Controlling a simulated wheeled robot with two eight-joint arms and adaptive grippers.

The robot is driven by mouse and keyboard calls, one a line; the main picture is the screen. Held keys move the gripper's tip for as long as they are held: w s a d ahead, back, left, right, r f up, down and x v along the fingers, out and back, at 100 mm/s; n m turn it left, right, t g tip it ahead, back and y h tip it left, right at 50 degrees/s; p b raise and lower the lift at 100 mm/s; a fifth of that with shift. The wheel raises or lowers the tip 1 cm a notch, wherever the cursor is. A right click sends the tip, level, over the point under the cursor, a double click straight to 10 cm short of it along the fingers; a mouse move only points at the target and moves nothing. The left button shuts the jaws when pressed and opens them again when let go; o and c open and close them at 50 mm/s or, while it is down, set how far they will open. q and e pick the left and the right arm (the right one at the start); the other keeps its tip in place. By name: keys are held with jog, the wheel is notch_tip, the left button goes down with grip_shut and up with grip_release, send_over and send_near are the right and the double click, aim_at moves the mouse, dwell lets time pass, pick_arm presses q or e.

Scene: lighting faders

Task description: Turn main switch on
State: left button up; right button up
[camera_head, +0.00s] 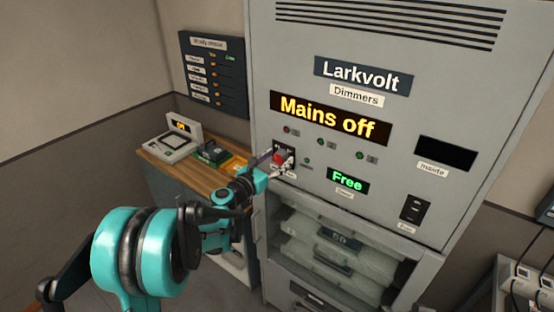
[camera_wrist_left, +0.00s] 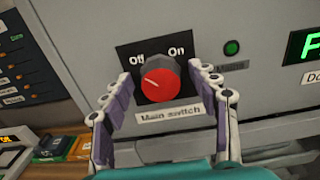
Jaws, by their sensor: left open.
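The main switch (camera_wrist_left: 160,80) is a red-faced rotary knob on a black plate labelled "Off" on the left and "On" on the right, with a "Main switch" label below. The pale line on its face points up and left, towards "Off". It also shows in the head view (camera_head: 280,157) on the grey Larkvolt cabinet (camera_head: 400,225). The display (camera_head: 328,119) reads "Mains off". My left gripper (camera_wrist_left: 166,98) is open, with one finger on each side of the knob; I cannot tell whether they touch it. My right gripper is not in view.
A green "Free" display (camera_head: 348,182) and small lamps are right of the switch. A black rocker switch (camera_head: 414,209) is at the cabinet's right. A wooden-topped side table (camera_head: 160,152) with devices stands left. A dark board (camera_head: 213,75) hangs on the wall.

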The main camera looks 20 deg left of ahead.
pick_arm(q)
jog(key=c, duration=1.2)
jog(key=shift+o, duration=0.2)
jog(key=m+b, duration=0.1)
jog(key=m, duration=0.2)
jog(key=shift+m+b, duration=0.4)
jog(key=m+b, duration=0.1)
jog(key=m, duration=0.3)
jog(key=shift+d+f+m, duration=0.1)
jog(key=shift+m, duration=0.2)
jog(key=m+b, duration=0.1)
jog(key=m, duration=0.3)
jog(key=shift+m+b, duration=0.3)
jog(key=m, duration=0.2)
jog(key=m+b, duration=0.1)
jog(key=m, duration=0.1)
jog(key=shift+s+d+f+m, duration=0.1)
jog(key=shift+f+m, duration=0.05)
jog(key=shift+m, duration=0.25)
